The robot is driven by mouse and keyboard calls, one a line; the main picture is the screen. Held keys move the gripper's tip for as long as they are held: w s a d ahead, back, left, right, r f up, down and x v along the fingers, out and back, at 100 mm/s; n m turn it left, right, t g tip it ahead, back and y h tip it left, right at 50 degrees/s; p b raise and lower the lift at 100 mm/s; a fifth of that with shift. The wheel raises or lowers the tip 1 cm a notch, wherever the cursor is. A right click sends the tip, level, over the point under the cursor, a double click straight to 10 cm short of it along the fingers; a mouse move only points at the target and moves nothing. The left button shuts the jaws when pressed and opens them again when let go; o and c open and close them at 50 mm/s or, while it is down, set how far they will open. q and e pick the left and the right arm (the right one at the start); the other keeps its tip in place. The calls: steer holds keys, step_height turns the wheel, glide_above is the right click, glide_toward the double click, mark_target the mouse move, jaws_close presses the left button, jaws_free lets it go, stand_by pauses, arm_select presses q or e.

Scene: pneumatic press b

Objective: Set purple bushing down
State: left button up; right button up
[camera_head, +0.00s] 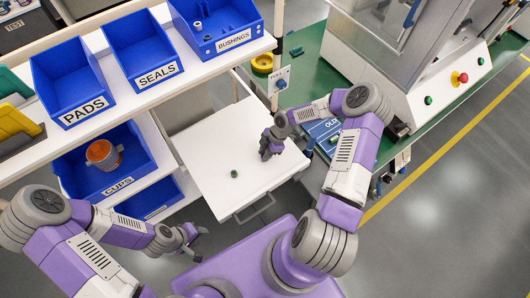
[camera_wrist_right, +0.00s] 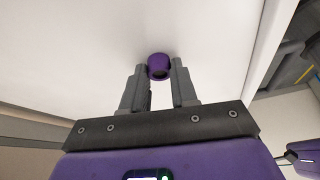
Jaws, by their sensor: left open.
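The purple bushing (camera_wrist_right: 159,66) is a short ring between the fingertips of my right gripper (camera_wrist_right: 159,68) in the right wrist view. The fingers meet its two sides, and the white table surface lies behind it. In the head view my right gripper (camera_head: 268,152) is low over the right part of the white table (camera_head: 215,140); the bushing is hidden there. I cannot tell whether the bushing touches the table. My left gripper (camera_head: 192,243) is open and empty, low at the left, away from the table.
A small dark green part (camera_head: 234,173) lies on the white table. Blue bins for pads (camera_head: 75,85), seals (camera_head: 145,50) and bushings (camera_head: 230,40) stand on the shelf, with a cups bin (camera_head: 120,180) below. A green bench (camera_head: 310,50) with a press is at the right.

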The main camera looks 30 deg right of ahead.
steer(key=o, duration=0.4)
steer(key=shift+c, duration=0.2)
steer(key=shift+r, duration=0.2)
steer(key=p+v, duration=0.1)
steer(key=v, duration=1.1)
steer(key=shift+a, duration=0.1)
